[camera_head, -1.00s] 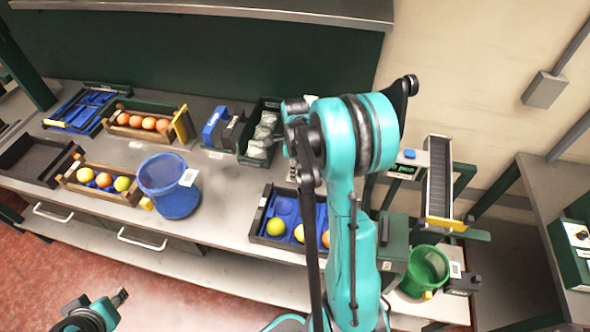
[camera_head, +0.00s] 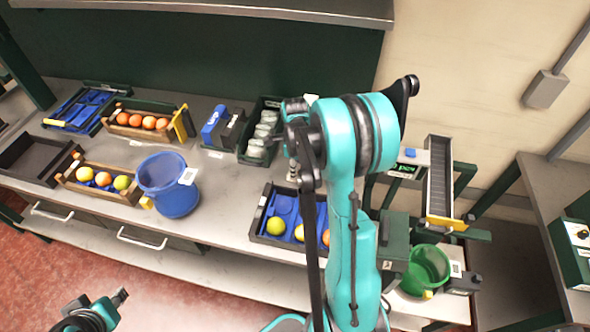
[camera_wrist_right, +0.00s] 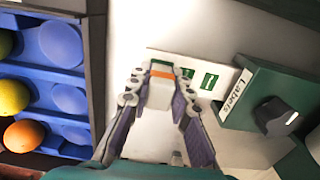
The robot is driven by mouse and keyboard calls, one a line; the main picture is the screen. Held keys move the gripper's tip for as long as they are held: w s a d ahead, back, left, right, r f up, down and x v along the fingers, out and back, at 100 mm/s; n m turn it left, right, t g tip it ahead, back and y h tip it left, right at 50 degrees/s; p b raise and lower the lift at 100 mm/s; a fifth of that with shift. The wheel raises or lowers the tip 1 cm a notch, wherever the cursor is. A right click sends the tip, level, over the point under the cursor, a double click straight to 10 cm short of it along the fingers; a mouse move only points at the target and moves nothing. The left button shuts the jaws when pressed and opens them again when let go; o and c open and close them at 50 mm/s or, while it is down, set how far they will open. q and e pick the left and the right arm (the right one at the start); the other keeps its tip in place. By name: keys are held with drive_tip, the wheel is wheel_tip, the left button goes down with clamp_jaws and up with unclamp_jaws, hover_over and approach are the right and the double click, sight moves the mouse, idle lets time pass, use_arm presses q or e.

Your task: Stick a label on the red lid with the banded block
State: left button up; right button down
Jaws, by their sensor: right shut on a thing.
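In the right wrist view my right gripper (camera_wrist_right: 160,92) is shut on the banded block (camera_wrist_right: 160,86), a pale block with an orange band across its far end. The block is over a white strip (camera_wrist_right: 225,72) bearing green-and-white labels; I cannot tell whether it touches them. A dark green box marked "Labels" (camera_wrist_right: 242,95) with a black knob stands to the right. In the head view my right arm hides the block and gripper. My left gripper (camera_head: 119,297) is at the lower left, away from the bench; its jaw state is unclear. I see no red lid.
A blue tray (camera_head: 254,222) with fruit lies beside my right gripper. A blue bucket (camera_head: 160,178), wooden fruit crates (camera_head: 128,198) and a dark crate of jars (camera_head: 243,150) stand on the bench. A green bucket (camera_head: 428,268) and small conveyor (camera_head: 438,180) are at the right.

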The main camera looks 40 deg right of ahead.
drive_tip(key=shift+r, duration=0.1)
idle(0.3)
drive_tip(key=shift+r+p, duration=0.5)
drive_tip(key=shift+r, duration=0.05)
drive_tip(key=shift+r+p, duration=1.9)
drive_tip(key=shift+r, duration=1)
drive_tip(key=shift+f, duration=0.1)
